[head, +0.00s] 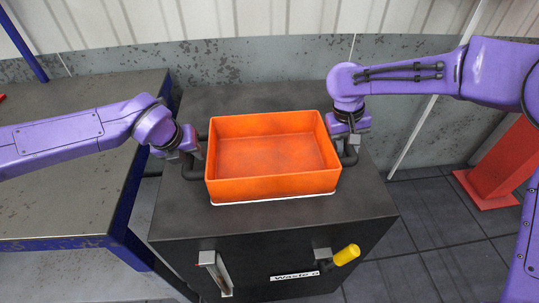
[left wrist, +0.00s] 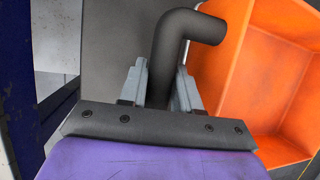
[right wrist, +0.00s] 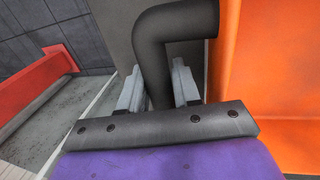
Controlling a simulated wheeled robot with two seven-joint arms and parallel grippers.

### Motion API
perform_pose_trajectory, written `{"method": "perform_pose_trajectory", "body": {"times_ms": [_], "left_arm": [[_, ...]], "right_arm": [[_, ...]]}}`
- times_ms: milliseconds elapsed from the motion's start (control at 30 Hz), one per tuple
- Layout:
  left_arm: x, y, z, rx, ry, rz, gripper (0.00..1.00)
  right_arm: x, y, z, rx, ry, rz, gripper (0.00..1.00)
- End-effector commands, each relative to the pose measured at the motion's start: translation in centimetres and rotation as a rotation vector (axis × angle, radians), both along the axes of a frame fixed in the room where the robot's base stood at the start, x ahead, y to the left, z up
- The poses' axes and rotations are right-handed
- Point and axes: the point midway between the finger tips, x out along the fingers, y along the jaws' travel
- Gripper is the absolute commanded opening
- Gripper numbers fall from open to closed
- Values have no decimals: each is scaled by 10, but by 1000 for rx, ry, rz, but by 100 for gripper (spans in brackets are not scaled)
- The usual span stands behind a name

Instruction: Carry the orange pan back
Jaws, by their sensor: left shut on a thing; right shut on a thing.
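The orange pan (head: 270,185) is an open, empty rectangular pan with a dark handle on each short side. It is at or just above the top of a dark cabinet (head: 180,225); I cannot tell if it touches. My left gripper (head: 190,150) is shut on the pan's left handle (left wrist: 172,55), which stands between its fingers in the left wrist view (left wrist: 168,90). My right gripper (head: 345,140) is shut on the right handle (right wrist: 152,55), seen between its fingers in the right wrist view (right wrist: 158,88).
A grey workbench (head: 60,205) with a blue frame stands to the left of the cabinet. The cabinet front has a yellow-ended handle (head: 346,255) and a label reading "Waste" (head: 294,276). A red post base (head: 490,185) stands on the tiled floor at right. A wall is behind.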

Motion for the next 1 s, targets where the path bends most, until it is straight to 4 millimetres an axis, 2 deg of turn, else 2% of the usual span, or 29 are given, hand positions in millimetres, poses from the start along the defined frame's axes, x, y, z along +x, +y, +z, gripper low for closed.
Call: {"method": "perform_pose_trajectory", "body": {"times_ms": [433,800,1000], "left_arm": [[1,0,6,-1,-5,1,0],[1,0,49,-1,-4,0,0],[1,0,53,0,-3,1,0]], "right_arm": [[1,-1,5,-1,-2,-2,0],[0,-1,48,-2,-1,-2,0],[0,-1,52,-2,-1,-1,0]]}}
